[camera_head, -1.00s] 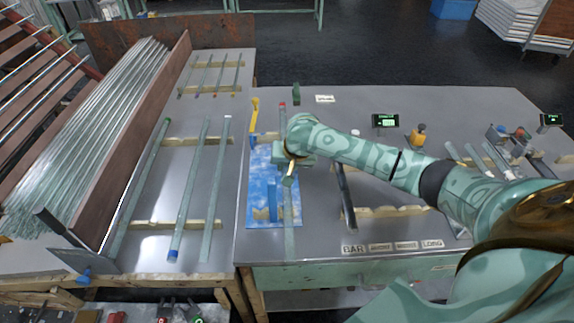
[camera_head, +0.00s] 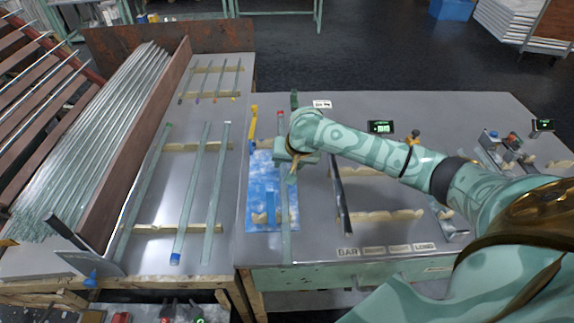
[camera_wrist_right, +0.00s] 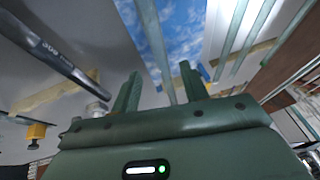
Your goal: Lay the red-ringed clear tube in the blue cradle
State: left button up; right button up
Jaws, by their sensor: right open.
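The clear tube with a red end (camera_head: 285,220) lies lengthwise over the right part of the blue mottled mat (camera_head: 257,185), its near end reaching past the mat. My left gripper is not in view.
A dark bar (camera_head: 340,195) lies on pale notched rests (camera_head: 380,216) right of the mat. A yellow piece (camera_head: 253,121) stands at the mat's far left. Several tubes lie on the left table (camera_head: 140,255). My right arm spans the right table.

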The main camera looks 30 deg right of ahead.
jog(key=p+v, duration=0.2)
jog(key=v, duration=0.3)
jog(key=shift+s+r, duration=0.2)
jog(key=shift+r, duration=0.05)
dwell(0.6)
